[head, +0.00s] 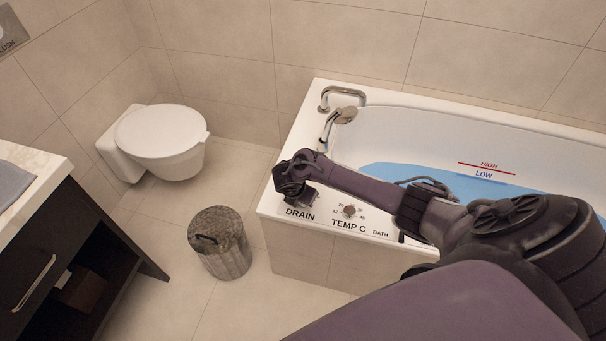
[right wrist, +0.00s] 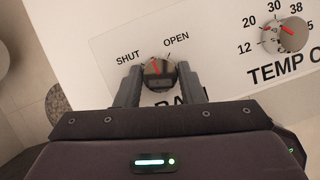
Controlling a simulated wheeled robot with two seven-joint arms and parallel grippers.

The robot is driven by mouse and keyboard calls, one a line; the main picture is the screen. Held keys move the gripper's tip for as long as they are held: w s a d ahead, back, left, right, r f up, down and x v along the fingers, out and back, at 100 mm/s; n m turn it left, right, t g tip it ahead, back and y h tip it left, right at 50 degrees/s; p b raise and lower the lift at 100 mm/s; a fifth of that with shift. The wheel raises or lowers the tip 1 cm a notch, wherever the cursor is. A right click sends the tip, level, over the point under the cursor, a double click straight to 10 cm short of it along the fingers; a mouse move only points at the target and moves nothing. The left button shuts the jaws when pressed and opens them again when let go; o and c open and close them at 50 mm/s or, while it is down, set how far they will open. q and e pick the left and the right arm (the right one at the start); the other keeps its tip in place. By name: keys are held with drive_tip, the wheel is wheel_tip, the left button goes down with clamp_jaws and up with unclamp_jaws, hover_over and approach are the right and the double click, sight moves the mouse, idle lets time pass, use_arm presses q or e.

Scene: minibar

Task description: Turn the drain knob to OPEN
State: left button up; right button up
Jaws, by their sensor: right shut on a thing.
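The drain knob (right wrist: 158,74) is a dark round knob with a red pointer mark. In the right wrist view it sits between the two fingers of my right gripper (right wrist: 160,86), which is shut on it. The red mark points up and slightly left, between the SHUT label (right wrist: 128,57) and the OPEN label (right wrist: 176,39). In the head view my right gripper (head: 297,192) is over the panel corner above the DRAIN label (head: 300,214) and hides the knob. My left gripper is not in view.
The temperature knob (head: 349,211) is right of the drain knob and also shows in the right wrist view (right wrist: 286,35). The bathtub (head: 290,140) holds blue water (head: 385,171). A lidded bin (head: 220,250), a toilet (head: 165,140) and a dark cabinet (head: 75,260) stand left.

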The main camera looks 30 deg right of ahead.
drive_tip(key=m+g+p, duration=0.1)
drive_tip(key=m, duration=0.2)
drive_tip(key=shift+a, duration=0.1)
drive_tip(key=shift+m+g, duration=0.5)
drive_tip(key=shift+m, duration=0.3)
drive_tip(key=m+g, duration=0.1)
drive_tip(key=m, duration=0.1)
drive_tip(key=shift+w+m, duration=0.15)
drive_tip(key=shift+m, duration=0.15)
drive_tip(key=shift+m+g, duration=0.5)
drive_tip(key=shift+m, duration=1)
drive_tip(key=shift+f, duration=0.1)
drive_tip(key=o, duration=1)
drive_tip(key=shift+w, duration=0.1)
